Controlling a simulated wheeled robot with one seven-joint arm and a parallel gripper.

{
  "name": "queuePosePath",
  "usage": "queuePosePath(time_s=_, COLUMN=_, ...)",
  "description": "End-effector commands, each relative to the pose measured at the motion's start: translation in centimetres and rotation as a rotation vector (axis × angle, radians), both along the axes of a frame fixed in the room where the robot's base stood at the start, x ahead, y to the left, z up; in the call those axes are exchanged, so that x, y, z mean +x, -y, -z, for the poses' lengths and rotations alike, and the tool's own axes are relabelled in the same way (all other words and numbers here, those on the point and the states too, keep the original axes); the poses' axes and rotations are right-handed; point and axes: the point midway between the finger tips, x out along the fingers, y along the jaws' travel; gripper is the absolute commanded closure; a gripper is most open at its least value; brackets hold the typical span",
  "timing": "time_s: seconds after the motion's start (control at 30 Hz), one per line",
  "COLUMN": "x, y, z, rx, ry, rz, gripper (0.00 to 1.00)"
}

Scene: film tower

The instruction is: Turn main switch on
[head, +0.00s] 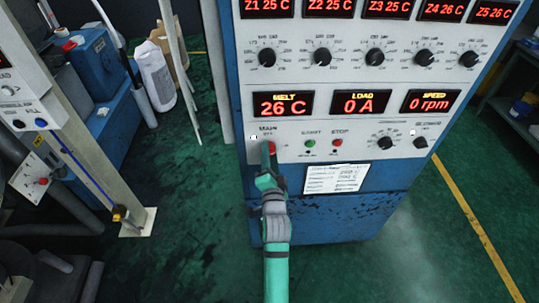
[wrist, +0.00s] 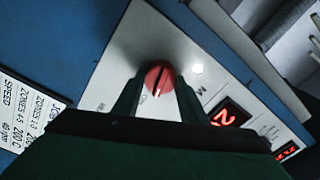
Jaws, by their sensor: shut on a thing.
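The main switch is a round red knob on the white control panel, under the label MAIN. In the head view the knob (head: 269,147) shows only in part, above my gripper (head: 267,160), which hides the rest. In the wrist view the knob (wrist: 157,76) is in plain sight, with a dark slot and a pale mark across its face. My gripper (wrist: 157,92) has one finger on each side of the knob and is shut on it. The lettering by the knob is too small and partly covered to read its setting.
The panel displays are lit; the melt display (head: 284,104) reads 26 C. Green start (head: 310,144) and red stop (head: 337,143) buttons sit right of the switch. A paper sheet (head: 336,177) hangs below them. A pale post (head: 95,150) stands left, with open green floor between.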

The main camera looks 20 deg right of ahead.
Motion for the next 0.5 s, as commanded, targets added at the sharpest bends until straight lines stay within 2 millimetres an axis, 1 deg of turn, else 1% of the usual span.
queuePosePath(time_s=0.2, x=-0.01, y=-0.04, z=0.1, rx=0.145, ry=0.042, rz=0.0, gripper=0.84)
queuePosePath(time_s=0.5, x=-0.03, y=-0.02, z=0.15, rx=0.26, ry=0.074, rz=0.0, gripper=0.84)
